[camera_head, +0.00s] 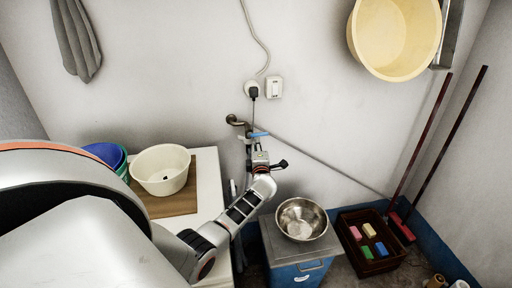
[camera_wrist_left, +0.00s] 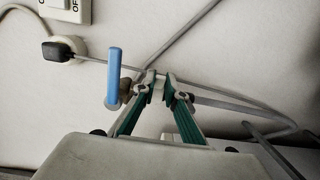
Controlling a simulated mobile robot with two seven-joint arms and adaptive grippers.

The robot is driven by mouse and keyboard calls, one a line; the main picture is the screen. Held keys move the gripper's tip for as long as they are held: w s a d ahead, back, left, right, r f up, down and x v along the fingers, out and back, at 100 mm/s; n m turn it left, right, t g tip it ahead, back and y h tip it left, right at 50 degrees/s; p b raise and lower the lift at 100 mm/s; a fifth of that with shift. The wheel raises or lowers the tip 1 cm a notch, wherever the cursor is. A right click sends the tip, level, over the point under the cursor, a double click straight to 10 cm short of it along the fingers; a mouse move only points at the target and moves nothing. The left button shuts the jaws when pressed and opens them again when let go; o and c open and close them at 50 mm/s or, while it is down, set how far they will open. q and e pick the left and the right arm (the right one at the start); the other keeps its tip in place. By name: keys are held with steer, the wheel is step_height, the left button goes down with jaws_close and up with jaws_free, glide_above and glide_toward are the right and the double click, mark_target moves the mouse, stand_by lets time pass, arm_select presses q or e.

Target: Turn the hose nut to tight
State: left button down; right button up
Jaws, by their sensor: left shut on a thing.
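My left arm comes in from the left and reaches the wall tap. My left gripper (camera_head: 259,155) is just below the tap's blue lever (camera_head: 258,134). In the left wrist view the gripper's green-sided fingers (camera_wrist_left: 160,92) are shut on a small grey metal piece, which seems to be the hose nut (camera_wrist_left: 158,84). The blue lever (camera_wrist_left: 115,78) stands upright just left of the fingers, apart from them. The nut's markings and how far it is turned cannot be seen. In the head view the nut is too small to make out. My right gripper is not in view.
A plug and socket (camera_head: 252,91) with a cord and a switch (camera_head: 274,87) are above the tap. A grey pipe (camera_head: 320,157) runs down to the right. A steel bowl (camera_head: 301,219) on a blue bin and a crate (camera_head: 372,266) are below right; a cream basin (camera_head: 160,170) is left.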

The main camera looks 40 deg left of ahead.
arm_select(q)
steer(key=shift+w+r+n+g+y+b, duration=0.1)
steer(key=shift+w+n+g+y+b, duration=0.2)
steer(key=shift+n+g+y+b, duration=0.5)
steer(key=c, duration=2.1)
jaws_free()
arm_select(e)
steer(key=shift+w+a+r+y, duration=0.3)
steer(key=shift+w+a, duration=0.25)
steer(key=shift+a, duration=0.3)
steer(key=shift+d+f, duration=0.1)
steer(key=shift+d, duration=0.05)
arm_select(q)
steer(key=v, duration=1.2)
steer(key=shift+r, duration=0.1)
steer(key=shift+w, duration=0.1)
